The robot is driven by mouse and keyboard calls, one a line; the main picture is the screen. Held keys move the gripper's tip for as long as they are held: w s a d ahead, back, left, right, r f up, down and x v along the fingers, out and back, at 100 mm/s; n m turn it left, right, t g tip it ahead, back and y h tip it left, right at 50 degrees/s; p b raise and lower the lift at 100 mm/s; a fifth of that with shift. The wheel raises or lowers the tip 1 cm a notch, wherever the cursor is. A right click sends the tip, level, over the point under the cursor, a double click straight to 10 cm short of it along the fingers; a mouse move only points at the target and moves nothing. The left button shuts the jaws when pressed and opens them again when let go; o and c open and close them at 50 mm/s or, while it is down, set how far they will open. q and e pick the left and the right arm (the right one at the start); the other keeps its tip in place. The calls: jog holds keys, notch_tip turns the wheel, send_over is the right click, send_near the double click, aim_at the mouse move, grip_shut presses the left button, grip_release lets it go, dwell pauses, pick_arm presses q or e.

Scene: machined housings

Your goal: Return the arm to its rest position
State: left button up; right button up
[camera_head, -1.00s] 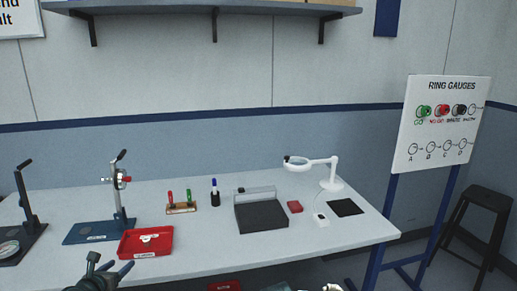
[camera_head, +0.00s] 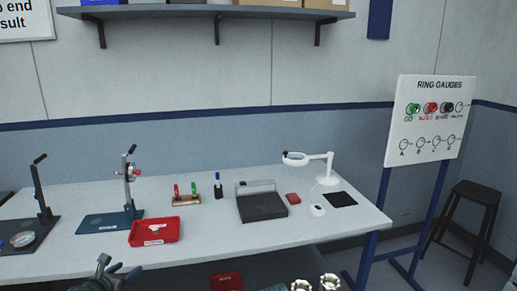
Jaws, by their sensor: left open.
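My left gripper (camera_head: 118,271) shows at the bottom left, low in front of the table's front edge. Its fingers are apart and nothing shows between them. The white-topped workbench (camera_head: 215,236) runs across the view. A red tray (camera_head: 155,232) with a small pale part in it sits on the bench just above my left gripper in the picture, apart from it.
A blue-based stand (camera_head: 110,222), a dark-based stand (camera_head: 40,225), a rack with red and green handles (camera_head: 187,199), a dark grey box (camera_head: 262,207) and a magnifier lamp (camera_head: 328,175) stand on the bench. A red bin (camera_head: 226,281) and metallic parts (camera_head: 329,282) are low in front.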

pick_arm(q)
jog(key=s+d+f+m+g+h+p, duration=0.2)
jog(key=d+m+g, duration=0.1)
jog(key=d+m, duration=0.7)
jog(key=s+d+f+m+g+h+p, duration=0.15)
jog(key=d+m+g, duration=0.25)
jog(key=d+m, duration=0.55)
jog(key=s+d+m+g+y+p, duration=0.4)
jog(key=s+d+m, duration=0.9)
jog(key=m, duration=0.5)
jog(key=shift+s+d+f+m+g+y+p, duration=0.25)
jog(key=shift+s+d+m+g+y+p, duration=0.25)
jog(key=shift+g, duration=0.7)
pick_arm(e)
notch_tip(320, 180, up, 8)
jog(key=shift+r, duration=0.25)
pick_arm(q)
jog(key=shift+w+d, duration=0.1)
jog(key=shift+w, duration=0.1)
jog(key=shift+c, duration=1.1)
pick_arm(e)
jog(key=shift+c, duration=1.1)
pick_arm(q)
jog(key=shift+c, duration=0.2)
pick_arm(e)
jog(key=shift+a, duration=0.1)
jog(key=shift+c, duration=0.2)
